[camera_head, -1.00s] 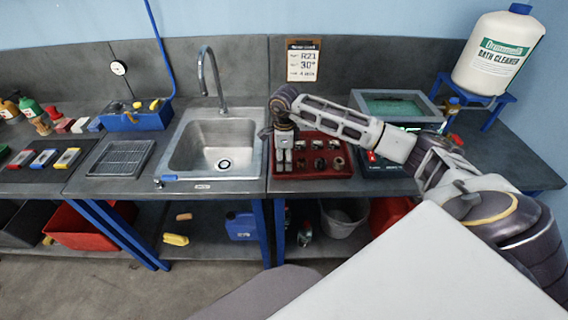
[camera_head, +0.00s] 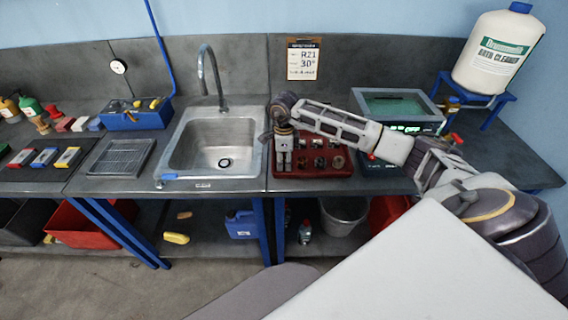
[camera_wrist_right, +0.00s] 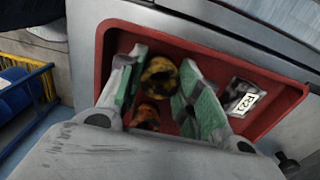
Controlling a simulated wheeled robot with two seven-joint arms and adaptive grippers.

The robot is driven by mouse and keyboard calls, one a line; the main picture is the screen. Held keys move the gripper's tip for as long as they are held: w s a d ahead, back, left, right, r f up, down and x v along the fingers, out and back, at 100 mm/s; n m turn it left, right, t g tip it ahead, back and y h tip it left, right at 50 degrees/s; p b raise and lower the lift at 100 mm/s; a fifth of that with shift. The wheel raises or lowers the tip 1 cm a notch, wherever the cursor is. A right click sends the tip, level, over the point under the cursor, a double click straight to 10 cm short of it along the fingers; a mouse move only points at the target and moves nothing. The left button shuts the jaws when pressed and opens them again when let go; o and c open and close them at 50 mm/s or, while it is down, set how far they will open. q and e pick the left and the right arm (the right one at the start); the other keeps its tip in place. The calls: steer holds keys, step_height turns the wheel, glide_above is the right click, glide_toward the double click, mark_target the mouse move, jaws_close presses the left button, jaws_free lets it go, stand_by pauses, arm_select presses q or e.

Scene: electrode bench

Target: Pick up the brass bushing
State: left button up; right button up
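A red tray (camera_head: 312,175) on the bench holds several small metal parts, too small to tell apart in the head view. My right gripper (camera_head: 284,170) points down over the tray's left side. In the right wrist view its two teal-padded fingers (camera_wrist_right: 158,98) are apart, inside the outline of the tray (camera_wrist_right: 222,54). A yellow-brown, brass-looking ring (camera_wrist_right: 160,72) with a dark hole shows between and beyond the fingertips. A second orange-brown round part (camera_wrist_right: 148,114) lies nearer the palm. I cannot tell whether the fingers touch either part. My left gripper is out of view.
A sink (camera_head: 218,145) with a tall tap lies left of the tray. A bath unit (camera_head: 393,104) stands to the right, behind my right arm. A white cleaner jug (camera_head: 497,52) stands on a blue stand.

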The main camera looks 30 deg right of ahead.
mark_target(284, 160)
steer(key=c, duration=0.4)
steer(key=shift+r, duration=0.2)
steer(key=shift+c, duration=0.2)
step_height(284, 160, up, 10)
steer(key=b, duration=0.1)
steer(key=shift+f, duration=0.15)
stand_by(0.5)
